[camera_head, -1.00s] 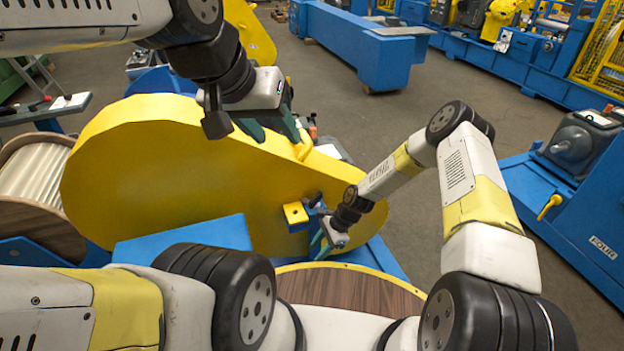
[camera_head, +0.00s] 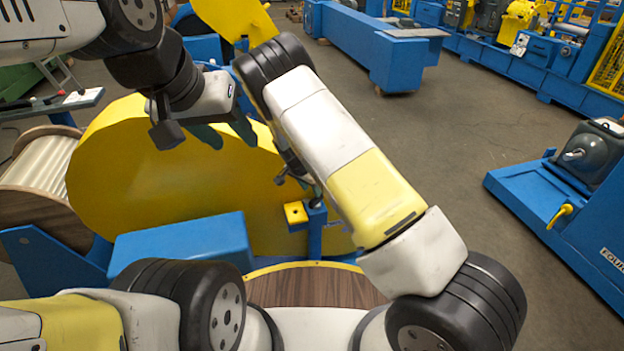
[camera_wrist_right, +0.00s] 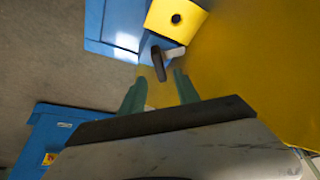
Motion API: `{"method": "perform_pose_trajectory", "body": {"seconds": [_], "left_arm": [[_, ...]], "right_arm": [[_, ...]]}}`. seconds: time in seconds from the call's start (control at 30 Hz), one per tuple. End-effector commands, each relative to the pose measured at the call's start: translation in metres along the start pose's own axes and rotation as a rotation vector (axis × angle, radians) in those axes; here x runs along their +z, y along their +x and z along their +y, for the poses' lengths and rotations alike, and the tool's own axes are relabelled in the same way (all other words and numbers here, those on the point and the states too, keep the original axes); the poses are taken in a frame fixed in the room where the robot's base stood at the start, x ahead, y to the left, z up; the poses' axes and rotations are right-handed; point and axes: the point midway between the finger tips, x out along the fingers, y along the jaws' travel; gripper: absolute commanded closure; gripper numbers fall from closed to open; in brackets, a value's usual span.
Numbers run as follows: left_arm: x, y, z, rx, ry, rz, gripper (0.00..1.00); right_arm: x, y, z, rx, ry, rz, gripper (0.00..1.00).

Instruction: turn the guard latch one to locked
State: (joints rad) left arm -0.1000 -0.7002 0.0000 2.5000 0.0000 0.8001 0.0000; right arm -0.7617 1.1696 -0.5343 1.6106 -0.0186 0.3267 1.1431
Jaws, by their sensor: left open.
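The yellow guard (camera_head: 150,180) is a large rounded cover in the middle of the head view. A yellow block with a dark hole (camera_head: 296,212) sits at its lower right beside a blue post (camera_head: 316,230). In the right wrist view, a dark lever on a grey shaft (camera_wrist_right: 159,62), seemingly the latch, stands by the yellow block (camera_wrist_right: 177,18). My right gripper (camera_wrist_right: 160,76) is open, with the lever's end showing between its fingertips; contact is unclear. In the head view my right arm mostly hides that gripper. My left gripper (camera_head: 232,140) is open and empty before the guard.
A blue box-shaped part (camera_head: 182,246) stands in front of the guard. A wooden round top (camera_head: 310,285) lies below it. A cable reel (camera_head: 40,175) stands at the left. Blue machinery (camera_head: 570,190) is at the right, with clear floor between.

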Motion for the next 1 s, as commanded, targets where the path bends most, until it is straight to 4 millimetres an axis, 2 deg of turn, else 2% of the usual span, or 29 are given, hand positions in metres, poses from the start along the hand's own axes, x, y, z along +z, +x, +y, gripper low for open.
{"method": "perform_pose_trajectory", "body": {"seconds": [0.4, 0.6, 0.8, 0.87, 1.0], "left_arm": [[0.000, 0.000, 0.000, 0.000, 0.000, 0.000, 0.53], [0.000, 0.000, 0.000, 0.000, 0.000, 0.000, 0.53], [0.000, 0.000, 0.000, 0.000, 0.000, 0.000, 0.53], [0.000, 0.000, 0.000, 0.000, 0.000, 0.000, 0.53], [0.000, 0.000, 0.000, 0.000, 0.000, 0.000, 0.53]], "right_arm": [[0.000, 0.063, 0.001, 0.002, 0.001, -0.002, 0.62], [0.000, 0.073, 0.001, 0.000, 0.001, -0.002, 0.62], [0.000, 0.073, 0.001, 0.000, 0.001, -0.002, 0.62], [0.000, 0.073, 0.001, 0.000, 0.001, -0.002, 0.70], [0.000, 0.073, 0.001, 0.000, 0.001, -0.002, 0.97]]}}
